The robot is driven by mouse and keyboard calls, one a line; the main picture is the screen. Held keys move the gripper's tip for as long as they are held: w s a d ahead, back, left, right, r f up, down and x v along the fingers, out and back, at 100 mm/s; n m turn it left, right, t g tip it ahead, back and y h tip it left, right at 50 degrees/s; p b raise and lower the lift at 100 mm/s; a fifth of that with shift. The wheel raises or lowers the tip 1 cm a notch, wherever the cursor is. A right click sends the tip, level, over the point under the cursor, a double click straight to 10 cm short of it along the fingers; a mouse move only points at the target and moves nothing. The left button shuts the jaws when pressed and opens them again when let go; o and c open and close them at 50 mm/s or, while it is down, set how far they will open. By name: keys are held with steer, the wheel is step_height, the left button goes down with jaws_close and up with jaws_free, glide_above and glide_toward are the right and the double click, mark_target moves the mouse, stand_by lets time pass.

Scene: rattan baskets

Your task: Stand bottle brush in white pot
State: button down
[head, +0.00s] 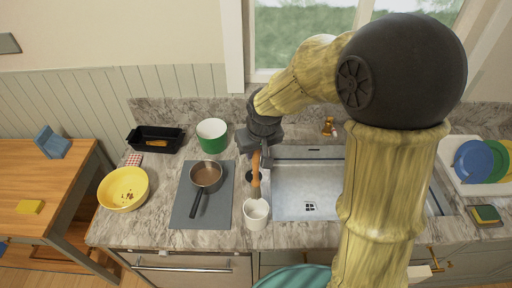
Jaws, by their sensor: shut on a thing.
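The bottle brush (256,178) has a brown handle and hangs roughly upright below my gripper (257,160). My gripper is shut on its upper part. The white pot (256,216) stands on the counter just below the brush in the picture, by the left edge of the sink. The brush's lower end is close to the pot's rim. I cannot tell from this view whether it is above, behind or inside the opening.
A grey mat (183,212) with a dark saucepan (205,178) lies left of the pot. A green bowl (212,135), a black tray (140,140) and a yellow bowl (123,188) stand farther left. The sink (300,205) is right, and a dish rack (462,184) is beyond it.

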mark_target(255, 180)
steer(key=shift+s, duration=0.15)
steer(key=shift+a+f+b, duration=0.1)
steer(key=shift+f+b, duration=0.25)
steer(key=shift+f, duration=0.1)
steer(key=shift+f+b, duration=0.65)
steer(key=shift+f, duration=0.15)
steer(key=shift+f+b, duration=4.5)
steer(key=shift+f, duration=1.05)
steer(key=c, duration=1.2)
jaws_free()
steer(key=b+v, duration=0.2)
steer(key=v, duration=1.5)
steer(key=shift+r, duration=0.25)
